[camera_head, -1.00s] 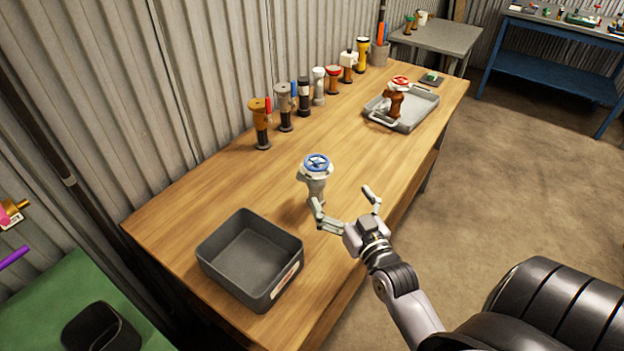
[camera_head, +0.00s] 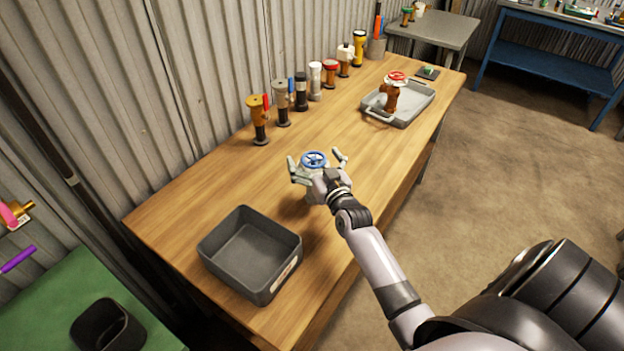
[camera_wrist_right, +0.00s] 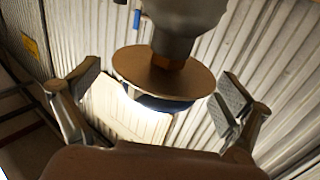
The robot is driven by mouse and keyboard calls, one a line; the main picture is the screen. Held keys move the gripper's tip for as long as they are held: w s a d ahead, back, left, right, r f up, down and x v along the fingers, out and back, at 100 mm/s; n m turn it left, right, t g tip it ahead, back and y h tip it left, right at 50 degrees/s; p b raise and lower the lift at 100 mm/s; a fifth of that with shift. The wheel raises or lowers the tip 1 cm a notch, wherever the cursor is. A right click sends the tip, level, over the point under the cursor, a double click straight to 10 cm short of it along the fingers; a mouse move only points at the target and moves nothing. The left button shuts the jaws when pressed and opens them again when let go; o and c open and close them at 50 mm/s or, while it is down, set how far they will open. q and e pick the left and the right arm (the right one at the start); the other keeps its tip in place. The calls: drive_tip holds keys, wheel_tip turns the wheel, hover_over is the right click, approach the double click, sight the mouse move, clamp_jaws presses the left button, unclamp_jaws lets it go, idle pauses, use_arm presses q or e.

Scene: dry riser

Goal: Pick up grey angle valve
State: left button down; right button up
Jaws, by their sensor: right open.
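The grey angle valve (camera_head: 314,163), with a blue handwheel on top, stands upright on the wooden bench near its middle. My right gripper (camera_head: 315,157) is open, with one finger on each side of the valve's upper part. My wrist and palm hide part of the valve's body. In the right wrist view the valve (camera_wrist_right: 180,68) shows a grey body, a brassy nut and a round disc with blue at its edge. It lies between the spread fingers (camera_wrist_right: 160,85), with visible gaps on both sides. My left gripper is out of view.
A dark grey open bin (camera_head: 250,252) sits at the near end of the bench (camera_head: 215,185). A grey tray (camera_head: 412,108) holds a brown valve with a red handwheel (camera_head: 393,92).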

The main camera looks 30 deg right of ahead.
drive_tip(key=shift+c, duration=0.2)
drive_tip(key=c, duration=2.1)
drive_tip(key=shift+r, duration=0.1)
drive_tip(key=shift+c, duration=0.6)
drive_tip(key=shift+r, duration=0.1)
